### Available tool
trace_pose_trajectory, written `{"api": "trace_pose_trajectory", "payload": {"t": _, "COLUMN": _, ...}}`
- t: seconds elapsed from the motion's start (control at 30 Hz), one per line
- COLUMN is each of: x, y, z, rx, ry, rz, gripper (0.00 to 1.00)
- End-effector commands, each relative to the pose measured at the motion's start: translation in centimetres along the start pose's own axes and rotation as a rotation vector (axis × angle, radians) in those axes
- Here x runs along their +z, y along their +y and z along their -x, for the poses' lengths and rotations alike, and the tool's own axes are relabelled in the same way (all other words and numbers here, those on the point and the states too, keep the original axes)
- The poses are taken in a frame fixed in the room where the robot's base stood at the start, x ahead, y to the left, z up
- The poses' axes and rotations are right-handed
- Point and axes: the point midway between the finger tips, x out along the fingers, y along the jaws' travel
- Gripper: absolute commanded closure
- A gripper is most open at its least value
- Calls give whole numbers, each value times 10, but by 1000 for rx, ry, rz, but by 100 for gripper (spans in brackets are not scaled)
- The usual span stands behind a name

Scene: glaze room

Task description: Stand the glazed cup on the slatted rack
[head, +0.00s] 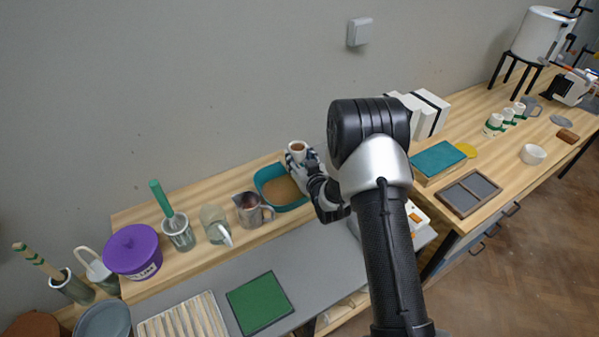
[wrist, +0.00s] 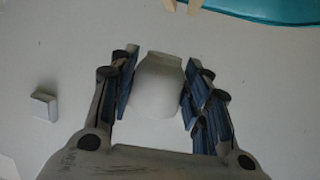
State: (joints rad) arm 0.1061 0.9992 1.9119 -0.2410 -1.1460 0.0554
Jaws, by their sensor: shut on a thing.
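The cup (head: 298,147) is white outside, with a brownish inside showing at its open top in the head view. My gripper (head: 306,160) is shut on it and holds it above the back part of the teal basin (head: 262,187). In the wrist view the cup (wrist: 158,88) sits between the two blue-padded fingers of my gripper (wrist: 160,62). The slatted rack (head: 183,322) is pale wood at the bottom left of the head view, partly cut off, with bare slats.
A green mat (head: 260,303) lies right of the rack on the grey worktop (head: 315,257). A metal jug (head: 250,210), a glass jug (head: 213,222), a green-handled tool in a metal cup (head: 178,230) and a purple tub (head: 133,252) line the wooden shelf left of the basin.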

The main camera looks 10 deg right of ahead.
Motion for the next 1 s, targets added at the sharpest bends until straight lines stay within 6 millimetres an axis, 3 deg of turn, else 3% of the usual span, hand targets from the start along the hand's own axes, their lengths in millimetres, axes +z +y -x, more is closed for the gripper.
{"api": "trace_pose_trajectory", "payload": {"t": 0.23, "x": 19, "y": 0, "z": -4, "rx": 0, "ry": 1, "rz": 0, "gripper": 85}}
{"api": "trace_pose_trajectory", "payload": {"t": 0.43, "x": 48, "y": 0, "z": -10, "rx": 0, "ry": 0, "rz": -1, "gripper": 85}}
{"api": "trace_pose_trajectory", "payload": {"t": 0.9, "x": 54, "y": 0, "z": -11, "rx": 0, "ry": 2, "rz": 0, "gripper": 85}}
{"api": "trace_pose_trajectory", "payload": {"t": 0.93, "x": 55, "y": 0, "z": -11, "rx": 0, "ry": 0, "rz": 0, "gripper": 55}}
{"api": "trace_pose_trajectory", "payload": {"t": 1.0, "x": 54, "y": 0, "z": -11, "rx": 0, "ry": 0, "rz": 0, "gripper": 51}}
